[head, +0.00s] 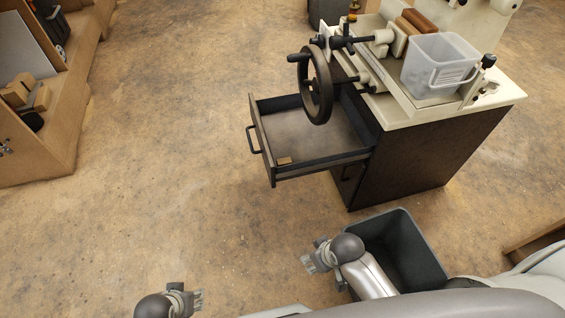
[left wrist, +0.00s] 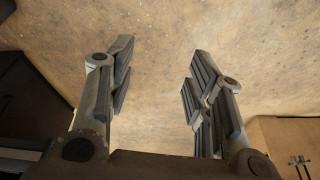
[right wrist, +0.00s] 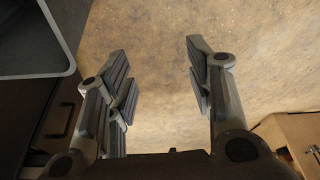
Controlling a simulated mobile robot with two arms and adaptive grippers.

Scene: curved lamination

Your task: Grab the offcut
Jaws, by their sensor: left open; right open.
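A small light-brown wooden block, which looks like the offcut (head: 285,161), lies in the front corner of the open drawer (head: 318,172) under the machine. My left gripper (head: 198,301) is low in the head view, well in front of the drawer. It is open and empty in the left wrist view (left wrist: 158,78), with only floor between its fingers. My right gripper (head: 308,262) is beside the dark bin, nearer to me than the drawer. It is open and empty in the right wrist view (right wrist: 158,78). Neither wrist view shows the offcut.
The machine's handwheel (head: 316,87) overhangs the drawer's back part. A clear plastic box (head: 437,66) stands on the machine top (head: 490,98). A dark open bin (head: 428,245) stands on the floor beside my right arm. Wooden shelving (head: 62,140) is at the left. Open floor lies between.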

